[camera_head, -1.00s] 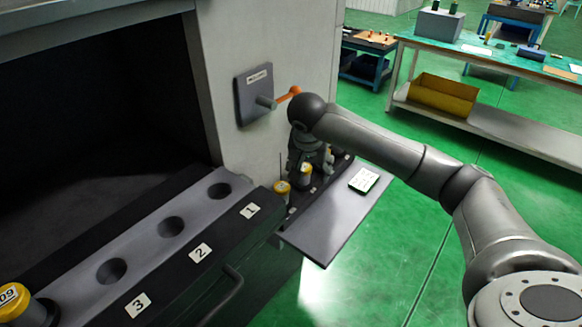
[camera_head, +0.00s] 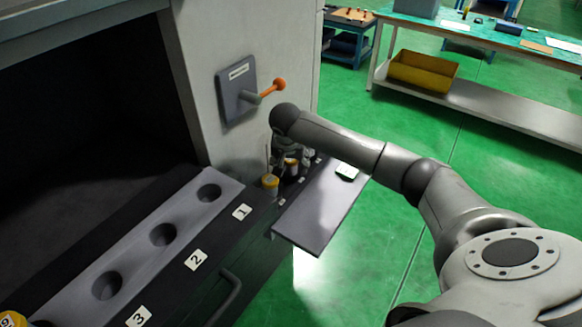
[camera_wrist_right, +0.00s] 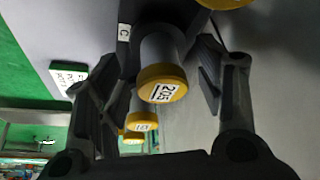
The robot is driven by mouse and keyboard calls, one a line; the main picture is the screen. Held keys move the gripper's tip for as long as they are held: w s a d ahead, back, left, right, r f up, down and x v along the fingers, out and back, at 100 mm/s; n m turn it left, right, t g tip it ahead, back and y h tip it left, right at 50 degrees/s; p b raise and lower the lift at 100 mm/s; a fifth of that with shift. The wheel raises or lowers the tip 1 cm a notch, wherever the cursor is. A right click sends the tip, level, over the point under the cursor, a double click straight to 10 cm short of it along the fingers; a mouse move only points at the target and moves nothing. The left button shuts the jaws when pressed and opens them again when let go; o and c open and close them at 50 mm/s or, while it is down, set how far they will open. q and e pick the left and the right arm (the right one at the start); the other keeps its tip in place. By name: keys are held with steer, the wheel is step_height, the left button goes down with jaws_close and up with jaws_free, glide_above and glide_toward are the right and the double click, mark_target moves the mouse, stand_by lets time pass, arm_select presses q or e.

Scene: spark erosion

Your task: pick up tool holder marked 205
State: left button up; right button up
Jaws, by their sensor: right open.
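The tool holder marked 205 (camera_wrist_right: 162,85) has a yellow cap and a grey body, and stands in a dark rack beside a label C (camera_wrist_right: 124,32). My right gripper (camera_wrist_right: 158,66) is open, with one finger on each side of this holder in the right wrist view. I cannot tell whether the fingers touch it. In the head view, my right gripper (camera_head: 295,153) is low over the rack and partly hidden by its own arm; a yellow-capped holder (camera_head: 291,163) shows under it, its number unreadable there. My left gripper is not in view.
Another yellow-capped holder (camera_head: 270,181) stands close in front of the gripper. More holders (camera_wrist_right: 143,121) line up behind 205. A grey shelf (camera_head: 318,210) with a white card (camera_head: 347,171) lies beside the rack. An orange-tipped lever (camera_head: 279,85) sticks out above.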

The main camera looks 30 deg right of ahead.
steer(key=shift+w+d+f, duration=0.1)
steer(key=shift+w+f, duration=0.05)
steer(key=shift+f, duration=0.4)
steer(key=shift+w+d+f, duration=0.1)
steer(key=shift+f, duration=0.25)
steer(key=shift+c, duration=1.2)
steer(key=c, duration=1.1)
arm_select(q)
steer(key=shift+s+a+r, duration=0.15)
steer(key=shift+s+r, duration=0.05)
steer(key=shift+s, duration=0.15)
